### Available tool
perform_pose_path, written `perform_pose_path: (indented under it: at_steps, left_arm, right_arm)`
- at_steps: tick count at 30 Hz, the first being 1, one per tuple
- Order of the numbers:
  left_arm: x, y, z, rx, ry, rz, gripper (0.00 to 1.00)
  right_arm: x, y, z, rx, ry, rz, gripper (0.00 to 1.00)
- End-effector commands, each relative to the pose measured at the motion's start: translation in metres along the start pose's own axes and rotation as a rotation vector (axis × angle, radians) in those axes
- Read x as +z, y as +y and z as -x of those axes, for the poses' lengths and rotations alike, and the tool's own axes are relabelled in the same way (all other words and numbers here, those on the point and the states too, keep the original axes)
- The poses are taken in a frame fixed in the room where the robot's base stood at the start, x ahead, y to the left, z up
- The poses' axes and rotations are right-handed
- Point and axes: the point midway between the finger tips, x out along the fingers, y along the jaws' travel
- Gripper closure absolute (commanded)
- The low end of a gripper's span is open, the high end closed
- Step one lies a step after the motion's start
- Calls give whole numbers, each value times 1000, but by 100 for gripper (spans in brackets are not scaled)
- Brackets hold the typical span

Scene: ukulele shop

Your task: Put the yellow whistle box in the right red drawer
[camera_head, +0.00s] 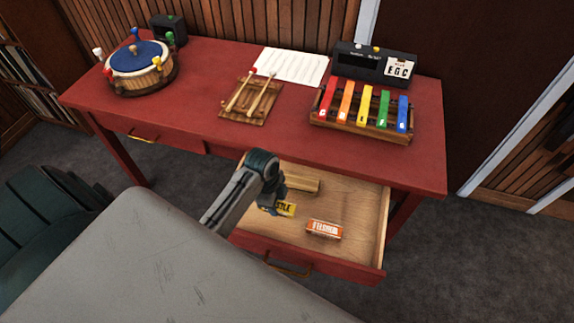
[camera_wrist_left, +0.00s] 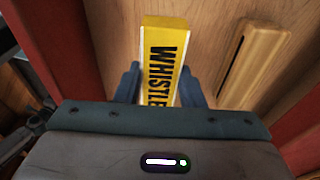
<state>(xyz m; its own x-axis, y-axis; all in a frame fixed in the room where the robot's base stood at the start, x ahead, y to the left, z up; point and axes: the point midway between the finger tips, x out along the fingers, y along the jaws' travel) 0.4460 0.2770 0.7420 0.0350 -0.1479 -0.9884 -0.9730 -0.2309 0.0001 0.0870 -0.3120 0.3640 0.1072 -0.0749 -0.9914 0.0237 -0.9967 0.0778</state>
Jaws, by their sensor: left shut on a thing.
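The yellow whistle box (camera_head: 286,209) is in my left gripper (camera_head: 274,205), at the right red drawer (camera_head: 318,256), which is pulled open. In the left wrist view the box (camera_wrist_left: 164,62) stands between the two fingers of the left gripper (camera_wrist_left: 160,88), with its WHISTLE lettering showing. The gripper is shut on it. The box is over or in the drawer's left part; I cannot tell whether it touches the wooden floor. My right gripper is not in view.
An orange and white box (camera_head: 324,229) and a wooden block (camera_head: 300,181) lie in the drawer. The block (camera_wrist_left: 250,65) is right of the whistle box in the wrist view. The red desk (camera_head: 210,75) holds a drum (camera_head: 140,68), mallets and colored chime bars (camera_head: 362,108).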

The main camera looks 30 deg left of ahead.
Motion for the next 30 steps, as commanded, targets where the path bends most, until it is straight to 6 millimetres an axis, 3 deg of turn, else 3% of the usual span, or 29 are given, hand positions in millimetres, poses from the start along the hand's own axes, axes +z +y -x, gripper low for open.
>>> perform_pose_path:
  at_steps: [14, 26, 27, 30]
  left_arm:
    - [9, 0, -59, 1, -1, 3, 86]
    - [10, 0, -65, -1, -2, 2, 86]
    - [10, 0, -66, -2, -2, 2, 61]
    - [10, 0, -65, -2, -2, 2, 43]
  right_arm:
    - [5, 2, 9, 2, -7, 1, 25]
    - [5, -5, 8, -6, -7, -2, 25]
    - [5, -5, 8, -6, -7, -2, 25]
    - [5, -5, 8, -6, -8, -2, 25]
